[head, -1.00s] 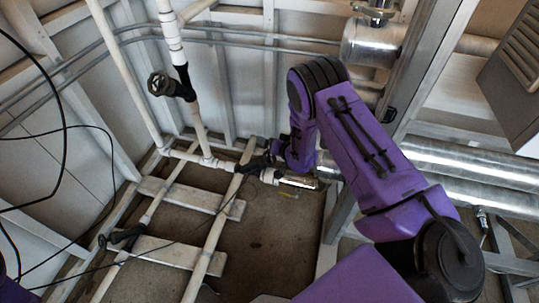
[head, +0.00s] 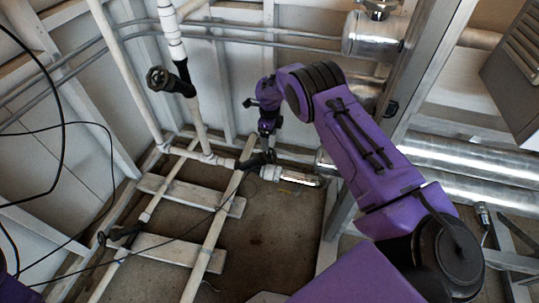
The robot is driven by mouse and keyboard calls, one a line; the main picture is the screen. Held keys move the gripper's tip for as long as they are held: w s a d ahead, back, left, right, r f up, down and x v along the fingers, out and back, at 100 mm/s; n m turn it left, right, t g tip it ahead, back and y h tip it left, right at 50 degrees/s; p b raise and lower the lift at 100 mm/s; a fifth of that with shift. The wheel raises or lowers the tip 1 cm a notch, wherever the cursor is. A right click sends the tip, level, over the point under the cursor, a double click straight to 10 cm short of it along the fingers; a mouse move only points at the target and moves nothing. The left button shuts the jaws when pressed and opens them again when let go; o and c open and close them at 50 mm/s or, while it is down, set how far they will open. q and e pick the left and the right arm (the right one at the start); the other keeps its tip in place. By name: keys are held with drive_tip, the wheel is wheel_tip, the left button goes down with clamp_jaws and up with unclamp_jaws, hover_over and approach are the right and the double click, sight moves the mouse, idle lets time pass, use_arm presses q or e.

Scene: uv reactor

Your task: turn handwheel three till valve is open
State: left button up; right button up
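Three black handwheel valves are in view. One handwheel (head: 158,79) is on the upright white pipe at upper left. Another handwheel (head: 256,161) is low by the wall, on the white pipework near the centre. A third handwheel (head: 108,239) is on the floor pipe at lower left. I cannot tell which is number three, and no valve's opening can be read. My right gripper (head: 268,147) points down just above the central handwheel. Contact and finger opening are too small to tell. My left gripper is not in view.
White pipes (head: 212,238) cross pale boards on the floor. Thick silver pipes (head: 465,165) and a metal upright stand to the right. Black cables (head: 62,120) hang at the left. Brown floor (head: 265,225) lies open below the central valve.

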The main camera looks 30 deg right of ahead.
sight(269, 153)
wheel_tip(269, 153, down, 9)
drive_tip(key=b, duration=0.6)
drive_tip(key=shift+s+a+f+b, duration=0.1)
drive_tip(key=shift+a+b, duration=0.05)
drive_tip(key=shift+b, duration=0.2)
